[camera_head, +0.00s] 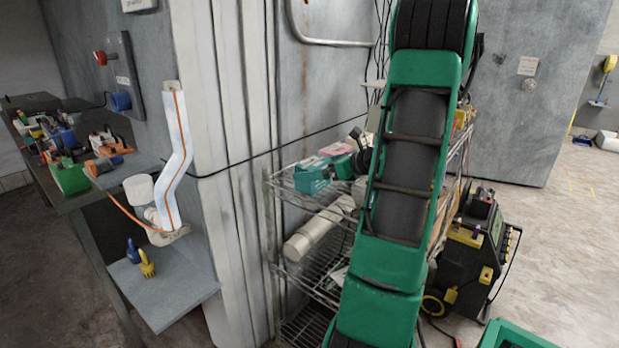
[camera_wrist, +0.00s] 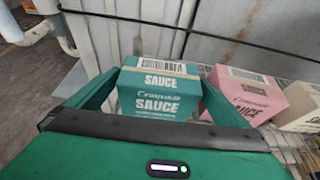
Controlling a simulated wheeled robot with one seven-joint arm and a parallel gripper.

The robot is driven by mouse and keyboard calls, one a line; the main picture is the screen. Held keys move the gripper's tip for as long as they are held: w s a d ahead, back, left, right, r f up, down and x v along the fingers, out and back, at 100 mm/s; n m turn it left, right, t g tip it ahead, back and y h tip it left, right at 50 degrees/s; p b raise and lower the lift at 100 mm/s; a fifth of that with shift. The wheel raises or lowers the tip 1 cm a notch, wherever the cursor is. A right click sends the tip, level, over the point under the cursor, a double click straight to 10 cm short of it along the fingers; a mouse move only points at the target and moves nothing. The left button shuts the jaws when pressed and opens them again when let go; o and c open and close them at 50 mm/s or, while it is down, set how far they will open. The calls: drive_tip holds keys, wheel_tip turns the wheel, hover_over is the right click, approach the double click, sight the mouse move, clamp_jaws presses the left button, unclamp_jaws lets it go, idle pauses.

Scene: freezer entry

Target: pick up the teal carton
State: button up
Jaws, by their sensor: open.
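The teal carton (camera_head: 311,177), marked "SAUCE", sits upright on the top shelf of the wire rack. In the wrist view the teal carton (camera_wrist: 158,92) shows straight ahead, between the two green fingers of my gripper (camera_wrist: 160,95). One finger is at its left and the other at its right. My gripper is open; I cannot tell whether either finger touches the carton. In the head view my gripper (camera_head: 342,162) is beside the carton's right side, partly hidden by my arm. The carton's lower part is hidden in the wrist view.
A pink carton (camera_wrist: 247,92) stands close to the right of the teal one, with a cream carton (camera_wrist: 300,105) beyond it. The wire rack (camera_head: 290,215) stands against a grey wall panel, and a black cable crosses behind the cartons. A cluttered bench is at left.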

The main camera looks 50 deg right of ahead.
drive_tip(key=shift+w+a+f, duration=0.1)
drive_tip(key=shift+w+f, duration=0.15)
drive_tip(key=shift+w, duration=0.35)
drive_tip(key=shift+c, duration=0.3)
drive_tip(key=c, duration=1.2)
